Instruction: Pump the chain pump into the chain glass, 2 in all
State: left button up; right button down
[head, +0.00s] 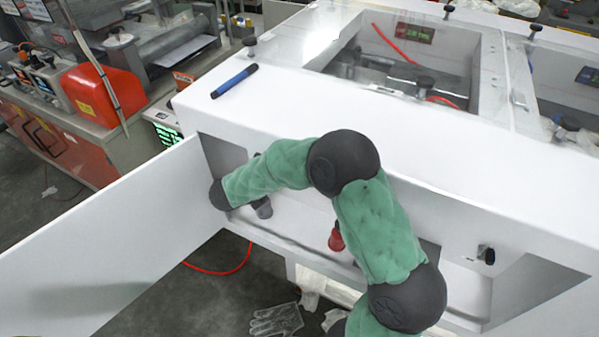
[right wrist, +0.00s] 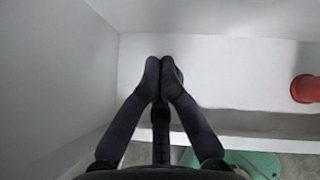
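I cannot make out a chain pump or a chain glass in either view. A red piece (head: 336,238) shows behind my green arm, inside the front opening of the white cabinet. A red cylinder-like piece (right wrist: 305,88) shows at the right edge of the right wrist view, on or against a white surface; it may be the same thing. My right gripper (right wrist: 165,70) is shut, its fingertips together with nothing seen between them, apart from the red piece. In the head view my arm bends into the cabinet opening and its gripper is mostly hidden. My left gripper is out of view.
The white cabinet (head: 420,160) has a glazed top with dark knobs. Its white door (head: 110,240) stands open at left. A blue pen-like thing (head: 234,80) lies on top. A clear glove (head: 276,320) lies on the floor. Red machinery (head: 100,92) stands at upper left.

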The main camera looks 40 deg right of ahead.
jog(key=shift+f, duration=0.15)
dwell(0.5)
jog(key=shift+f+b, duration=0.65)
jog(key=shift+f, duration=0.2)
dwell(0.7)
jog(key=shift+r, duration=0.2)
jog(key=shift+r+p, duration=0.8)
jog(key=shift+p, duration=0.05)
notch_tip(320, 180, up, 6)
jog(key=p, duration=0.5)
jog(key=shift+r, duration=0.1)
